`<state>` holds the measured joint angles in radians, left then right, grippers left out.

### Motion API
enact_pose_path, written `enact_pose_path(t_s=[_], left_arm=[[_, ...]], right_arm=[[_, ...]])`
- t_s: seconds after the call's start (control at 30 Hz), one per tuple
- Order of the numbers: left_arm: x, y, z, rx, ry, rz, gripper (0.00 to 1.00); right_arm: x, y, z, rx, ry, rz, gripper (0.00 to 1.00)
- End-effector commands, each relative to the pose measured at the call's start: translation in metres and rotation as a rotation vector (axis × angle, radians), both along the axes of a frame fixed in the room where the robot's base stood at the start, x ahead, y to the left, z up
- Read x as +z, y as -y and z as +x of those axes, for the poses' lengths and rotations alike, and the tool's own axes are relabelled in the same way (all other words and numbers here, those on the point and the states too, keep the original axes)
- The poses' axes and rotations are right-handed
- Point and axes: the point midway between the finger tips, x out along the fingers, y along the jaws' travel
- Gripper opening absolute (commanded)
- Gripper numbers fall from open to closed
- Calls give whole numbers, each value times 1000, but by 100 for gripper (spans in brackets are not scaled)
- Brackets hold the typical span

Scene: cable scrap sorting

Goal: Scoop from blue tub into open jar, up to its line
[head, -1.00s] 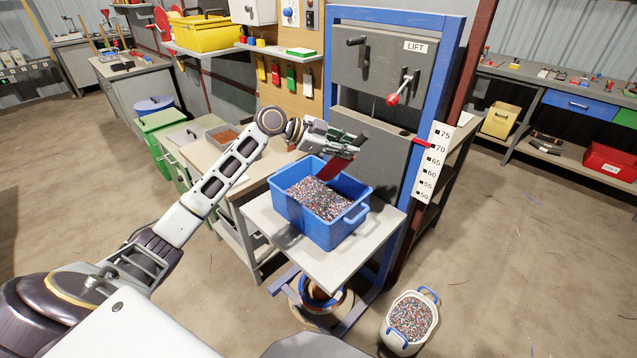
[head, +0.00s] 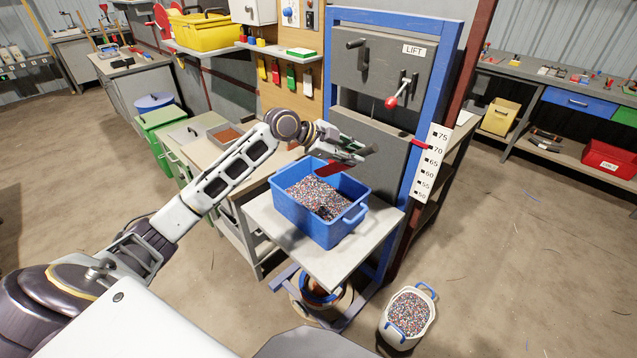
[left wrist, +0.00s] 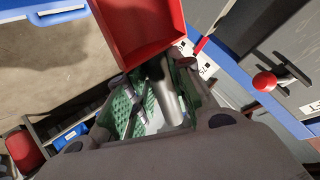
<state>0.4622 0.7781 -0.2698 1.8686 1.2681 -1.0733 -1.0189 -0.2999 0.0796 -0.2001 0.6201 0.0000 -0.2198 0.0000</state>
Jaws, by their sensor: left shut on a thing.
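The blue tub (head: 306,217) stands on a small pale table and holds multicoloured granules (head: 312,190). A darker patch, perhaps a hollow or shadow, shows in the granules near its front. My left gripper (head: 356,156) is above the tub's back edge, shut on a red scoop (head: 329,169). In the left wrist view the scoop (left wrist: 143,38) is seen from its open side and no granules show in the visible part. Its grey handle (left wrist: 168,98) lies between the green finger pads. I cannot pick out an open jar. My right gripper is not in view.
A grey lift panel (head: 372,73) in a blue frame stands behind the tub, with a red-knobbed lever and a numbered scale (head: 431,164). A white tub with blue handles (head: 408,318) holds granules on the floor. A bench with a brown-filled tray (head: 224,134) is to the left.

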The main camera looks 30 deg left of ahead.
Motion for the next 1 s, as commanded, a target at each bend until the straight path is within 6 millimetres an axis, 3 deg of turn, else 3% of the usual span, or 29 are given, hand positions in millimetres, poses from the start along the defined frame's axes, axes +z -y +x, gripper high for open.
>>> enact_pose_path(t_s=[0.2,0.67,1.0], left_arm=[[-1,8,-4,-2,22,86,0],[-4,10,-5,-1,27,108,0],[-6,21,-8,-4,50,213,0]], right_arm=[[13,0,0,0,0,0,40],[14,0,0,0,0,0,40],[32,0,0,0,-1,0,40]])
